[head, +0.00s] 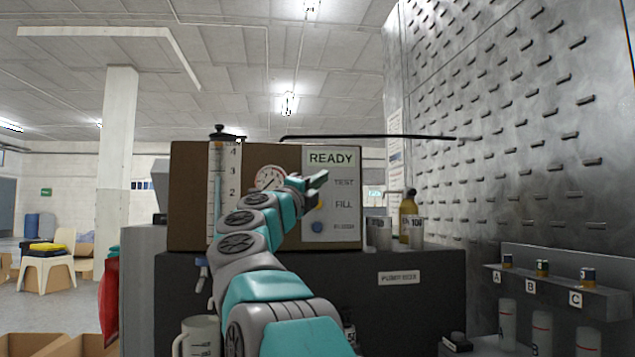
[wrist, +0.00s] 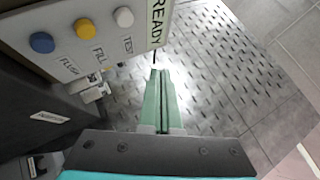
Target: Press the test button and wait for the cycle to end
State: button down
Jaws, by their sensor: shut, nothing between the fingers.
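The washer's control panel (head: 345,215) has a display (head: 332,158) reading READY. The white test button (wrist: 123,17) shows in the wrist view, with the yellow fill button (wrist: 86,28) and blue flush button (wrist: 42,42) in a row beside it. In the head view my gripper hides the test button; the blue button (head: 317,227) is clear below. My gripper (head: 320,179) is shut and empty in front of the panel's upper part. In the wrist view its fingertips (wrist: 160,73) lie beside the panel's READY end, apart from the test button.
A gauge (head: 270,178) and a numbered sight tube (head: 215,195) are on the brown housing. A slotted metal wall (head: 520,120) rises at right, above a shelf (head: 560,290) of labelled containers.

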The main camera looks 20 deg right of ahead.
jog(key=w+d+p, duration=0.2)
jog(key=w+p, duration=0.2)
jog(key=w, duration=0.3)
jog(key=shift+w, duration=0.35)
jog(key=shift+w+d, duration=0.15)
dwell(1.6)
jog(key=shift+w+p, duration=0.25)
jog(key=shift+p, duration=0.2)
jog(key=shift+w+d+p, duration=0.2)
jog(key=shift+w+p, duration=0.25)
dwell(0.6)
dwell(0.4)
jog(key=shift+s+a+b, duration=0.25)
jog(key=shift+s+b, duration=0.4)
jog(key=shift+s, duration=0.25)
